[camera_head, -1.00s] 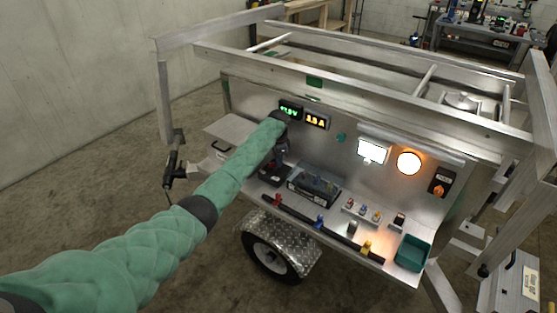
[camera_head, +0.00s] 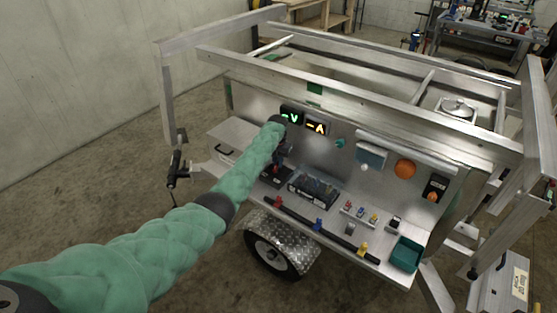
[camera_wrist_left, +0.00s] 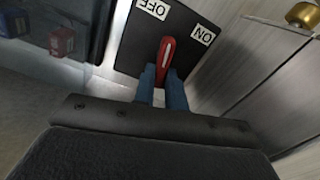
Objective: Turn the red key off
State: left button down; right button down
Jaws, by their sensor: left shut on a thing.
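The red key (camera_wrist_left: 167,52) stands on a black switch plate (camera_wrist_left: 135,45) in the left wrist view. The plate carries a white OFF label (camera_wrist_left: 152,8) and a white ON label (camera_wrist_left: 203,35), both upside down in this view. The key's far end points between the two labels. My left gripper (camera_wrist_left: 164,75) is shut on the key, with a blue finger on each side of it. In the head view my left gripper (camera_head: 283,150) is at the left part of the trailer's panel, partly hidden by my green arm. My right gripper is not in view.
The aluminium trailer (camera_head: 345,100) has a voltage display (camera_head: 291,117) and a current display (camera_head: 316,127) showing dashes. A round orange lamp (camera_head: 405,169) and a rectangular lamp (camera_head: 371,156) are dark. A teal bin (camera_head: 407,254) sits at the shelf's right end.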

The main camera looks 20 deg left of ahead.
pick_arm(q)
jog(key=n, duration=0.1)
jog(key=n+p, duration=0.1)
jog(key=shift+a+r+n, duration=0.15)
jog(key=shift+n, duration=0.25)
jog(key=n+p, duration=0.1)
jog(key=n, duration=0.1)
jog(key=shift+a+n, duration=0.15)
jog(key=shift+n, duration=0.65)
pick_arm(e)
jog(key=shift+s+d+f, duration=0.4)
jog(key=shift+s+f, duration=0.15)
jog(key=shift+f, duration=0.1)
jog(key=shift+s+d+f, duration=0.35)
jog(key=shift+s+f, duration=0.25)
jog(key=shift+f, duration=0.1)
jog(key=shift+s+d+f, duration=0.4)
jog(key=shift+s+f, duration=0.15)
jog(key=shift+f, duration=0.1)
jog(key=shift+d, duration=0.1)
pick_arm(q)
jog(key=c, duration=1.4)
grip_release()
jog(key=shift+c, duration=0.2)
